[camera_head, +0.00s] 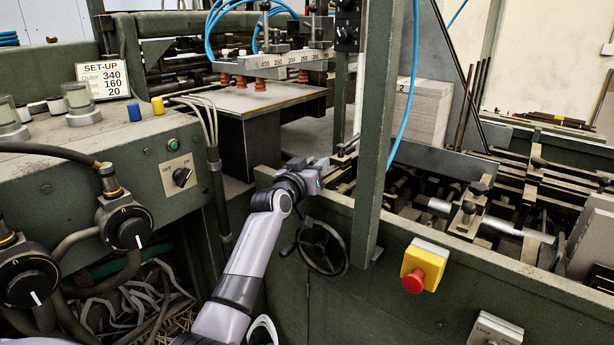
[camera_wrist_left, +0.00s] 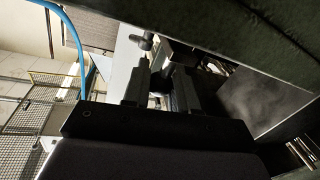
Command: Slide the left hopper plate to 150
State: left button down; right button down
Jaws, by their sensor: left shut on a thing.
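My left gripper (camera_head: 324,168) reaches over the near green wall of the feeder, left of the upright green post. In the left wrist view its two dark fingers (camera_wrist_left: 160,88) are shut on a dark fitting (camera_wrist_left: 178,56), with a small round knob (camera_wrist_left: 142,41) beside it. In the head view the fitting is mostly hidden by the gripper and the post. I cannot tell for sure which part is the left hopper plate; a grey plate (camera_head: 430,161) stands right of the post. No scale reading at the gripper is legible. My right gripper is not in view.
The green post (camera_head: 382,130) stands close right of my left gripper. A handwheel (camera_head: 322,248) sits below it, and a red stop button (camera_head: 413,280) to the right. A set-up card (camera_head: 103,80) reads 340, 160, 20. A numbered suction-cup bar (camera_head: 275,63) hangs behind.

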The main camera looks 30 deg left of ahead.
pick_arm(q)
jog(key=shift+w+d+b, duration=0.1)
jog(key=shift+w+b, duration=0.35)
jog(key=shift+w, duration=1.15)
jog(key=c, duration=0.9)
grip_release()
jog(key=shift+c, duration=0.2)
jog(key=shift+s, duration=0.1)
jog(key=s, duration=0.7)
jog(key=shift+d, duration=0.4)
